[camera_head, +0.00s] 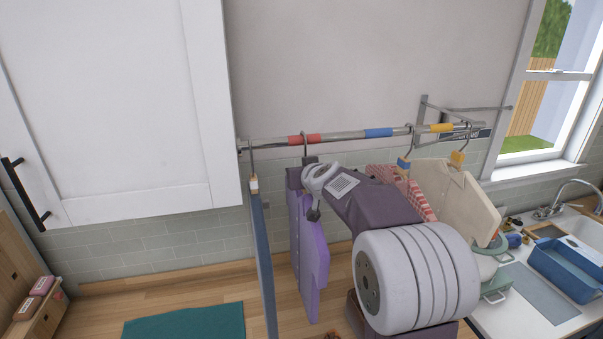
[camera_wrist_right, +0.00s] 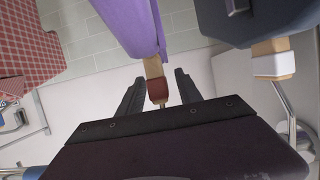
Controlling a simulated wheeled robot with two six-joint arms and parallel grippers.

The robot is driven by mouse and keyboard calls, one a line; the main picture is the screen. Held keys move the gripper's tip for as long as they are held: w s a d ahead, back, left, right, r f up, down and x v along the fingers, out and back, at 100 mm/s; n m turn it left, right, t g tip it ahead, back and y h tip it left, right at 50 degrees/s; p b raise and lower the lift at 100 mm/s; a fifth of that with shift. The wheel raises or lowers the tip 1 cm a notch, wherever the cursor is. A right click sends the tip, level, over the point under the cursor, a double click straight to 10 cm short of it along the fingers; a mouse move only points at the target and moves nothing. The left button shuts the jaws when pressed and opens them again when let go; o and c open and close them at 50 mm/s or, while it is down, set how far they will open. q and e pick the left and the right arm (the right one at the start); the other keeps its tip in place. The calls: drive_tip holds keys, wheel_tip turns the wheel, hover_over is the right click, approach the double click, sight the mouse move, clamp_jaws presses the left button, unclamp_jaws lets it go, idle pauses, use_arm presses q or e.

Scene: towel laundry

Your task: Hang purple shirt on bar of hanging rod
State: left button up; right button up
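The purple shirt (camera_head: 308,250) hangs on a hanger below the hanging rod (camera_head: 350,134). The hanger's hook (camera_head: 305,146) appears looped over the bar at its red band. My right gripper (camera_head: 310,162) is at the hanger's neck, just under the bar. In the right wrist view, my right gripper (camera_wrist_right: 158,88) has its two fingers apart on either side of the hanger's red-brown neck piece (camera_wrist_right: 157,90), with small gaps beside it. The purple shirt (camera_wrist_right: 125,20) hangs beyond the fingertips there. My left gripper is not in view.
A dark blue garment (camera_head: 262,255) hangs left of the shirt. A red checked garment (camera_head: 400,187) and a cream garment (camera_head: 455,195) hang to the right. A white cabinet (camera_head: 120,100) borders the rod's left end. A teal cloth (camera_head: 185,322) lies on the wooden counter.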

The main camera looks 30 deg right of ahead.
drive_tip(key=shift+s, duration=0.1)
drive_tip(key=shift+s+r, duration=0.2)
drive_tip(key=shift+s, duration=0.15)
drive_tip(key=p+v, duration=0.1)
drive_tip(key=v, duration=0.7)
drive_tip(key=shift+s+a, duration=0.15)
drive_tip(key=shift+s, duration=0.05)
drive_tip(key=shift+w, duration=0.1)
drive_tip(key=shift+w+f, duration=0.1)
